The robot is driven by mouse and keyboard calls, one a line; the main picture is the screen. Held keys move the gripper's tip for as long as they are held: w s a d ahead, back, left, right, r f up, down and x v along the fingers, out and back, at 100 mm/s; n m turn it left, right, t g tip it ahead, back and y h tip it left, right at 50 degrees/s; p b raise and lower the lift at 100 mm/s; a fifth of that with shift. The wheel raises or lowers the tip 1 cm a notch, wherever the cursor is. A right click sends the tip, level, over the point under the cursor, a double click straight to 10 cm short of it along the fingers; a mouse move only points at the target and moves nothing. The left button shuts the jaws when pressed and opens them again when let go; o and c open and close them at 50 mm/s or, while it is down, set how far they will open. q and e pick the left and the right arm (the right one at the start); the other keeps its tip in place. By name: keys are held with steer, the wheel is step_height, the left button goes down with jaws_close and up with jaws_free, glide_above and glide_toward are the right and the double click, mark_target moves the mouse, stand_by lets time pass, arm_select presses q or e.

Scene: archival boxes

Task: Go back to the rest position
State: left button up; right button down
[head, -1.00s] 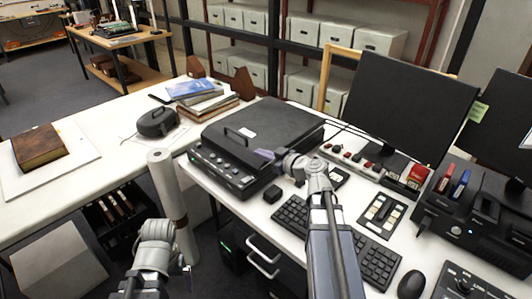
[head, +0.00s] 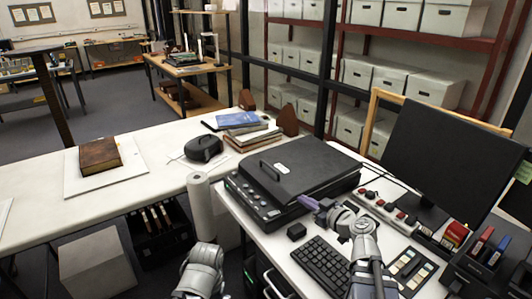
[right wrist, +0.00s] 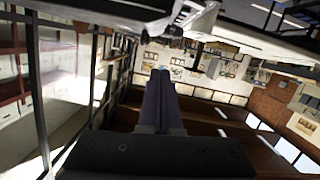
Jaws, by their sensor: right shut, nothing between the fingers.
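My right gripper (head: 310,204), with purple fingers, is shut and empty. In the head view it is in front of the right part of the black flatbed scanner (head: 320,165), pointing left. Whether it touches the scanner I cannot tell. In the right wrist view its purple fingers (right wrist: 162,90) lie together with nothing between them. Of my left arm only a grey link shows at the bottom of the head view; its gripper is out of view.
The right desk holds a keyboard (head: 320,265), a monitor (head: 450,165) and a small black box (head: 297,231). A paper roll (head: 200,205) stands between the tables. An old brown book (head: 99,155) lies on the left table, with clear white surface around it. Shelves of boxes stand behind.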

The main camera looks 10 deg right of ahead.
steer(key=s+a+f+n+g+y+p, duration=0.1)
steer(key=s+a+f+g+p, duration=0.3)
steer(key=a, duration=0.5)
steer(key=s+a+f+g+p, duration=0.15)
steer(key=s+a+g, duration=0.3)
steer(key=a, duration=0.55)
steer(key=s+a+m+g+h+p, duration=0.1)
steer(key=s+m+g+h+p, duration=0.2)
steer(key=s+g+h+p, duration=0.2)
steer(key=s+g+h, duration=0.1)
steer(key=s+h, duration=0.2)
steer(key=s, duration=0.3)
steer(key=shift+s, duration=0.2)
steer(key=shift+f, duration=0.1)
